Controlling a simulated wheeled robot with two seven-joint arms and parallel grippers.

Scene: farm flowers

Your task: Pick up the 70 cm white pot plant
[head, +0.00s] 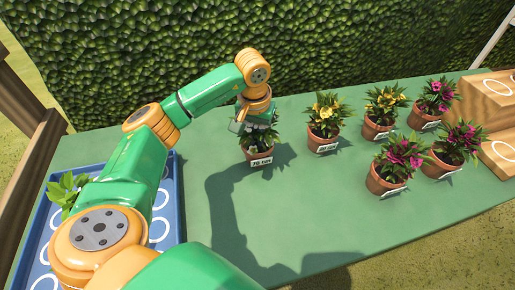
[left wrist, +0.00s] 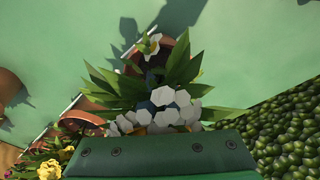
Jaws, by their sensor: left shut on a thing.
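The 70 cm white pot plant (head: 259,155) stands near the back of the green table, with its label facing the front. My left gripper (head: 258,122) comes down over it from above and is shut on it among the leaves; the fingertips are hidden. In the left wrist view the plant's white flowers (left wrist: 168,100) and long green leaves fill the middle, with part of its terracotta pot (left wrist: 178,52) beyond them. The pot appears to rest on the table or just above it; I cannot tell which. My right gripper is not in view.
Two yellow-flowered pots (head: 325,122) (head: 380,118) stand to the right, the nearer one close by. Several magenta-flowered pots (head: 392,172) stand further right, beside wooden steps (head: 490,105). A blue tray (head: 172,215) with a leafy plant (head: 66,190) lies left. A hedge (head: 330,40) runs behind.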

